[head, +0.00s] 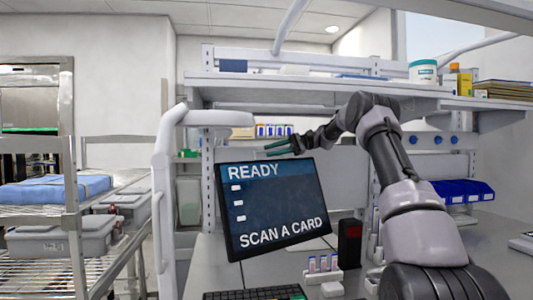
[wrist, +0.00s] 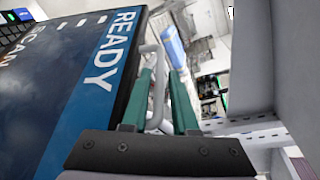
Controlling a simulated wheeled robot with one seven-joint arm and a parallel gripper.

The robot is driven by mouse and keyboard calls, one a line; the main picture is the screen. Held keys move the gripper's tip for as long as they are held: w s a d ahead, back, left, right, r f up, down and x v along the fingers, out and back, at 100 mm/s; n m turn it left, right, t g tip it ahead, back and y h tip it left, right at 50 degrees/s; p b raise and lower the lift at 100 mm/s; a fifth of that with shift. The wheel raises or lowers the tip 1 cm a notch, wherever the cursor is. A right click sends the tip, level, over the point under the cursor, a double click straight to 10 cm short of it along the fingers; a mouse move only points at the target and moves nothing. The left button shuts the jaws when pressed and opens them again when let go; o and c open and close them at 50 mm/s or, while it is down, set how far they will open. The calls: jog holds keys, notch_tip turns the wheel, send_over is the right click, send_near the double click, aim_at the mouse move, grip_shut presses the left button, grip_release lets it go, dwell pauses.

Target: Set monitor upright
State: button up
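The monitor (head: 272,205) hangs above the workbench with its screen lit, reading "READY" and "SCAN A CARD". It is tilted in the head view, its lower edge rising toward the right. Its mount is hidden behind it. My gripper (head: 278,148) is at the monitor's top edge, reaching in from the right. In the wrist view the monitor's screen (wrist: 75,75) fills the left side. The two green fingers of my gripper (wrist: 163,80) are apart with nothing between them, just right of the monitor's edge. Whether the left finger touches the monitor is unclear.
A white rail post (head: 163,200) stands left of the monitor. A shelf (head: 330,90) runs above my arm. A keyboard (head: 255,293), a small vial rack (head: 322,273) and a dark red-lit device (head: 349,243) are on the bench below. A wire cart (head: 75,230) is at left.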

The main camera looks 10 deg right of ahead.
jog(key=shift+x, duration=1.25)
grip_shut()
dwell(0.5)
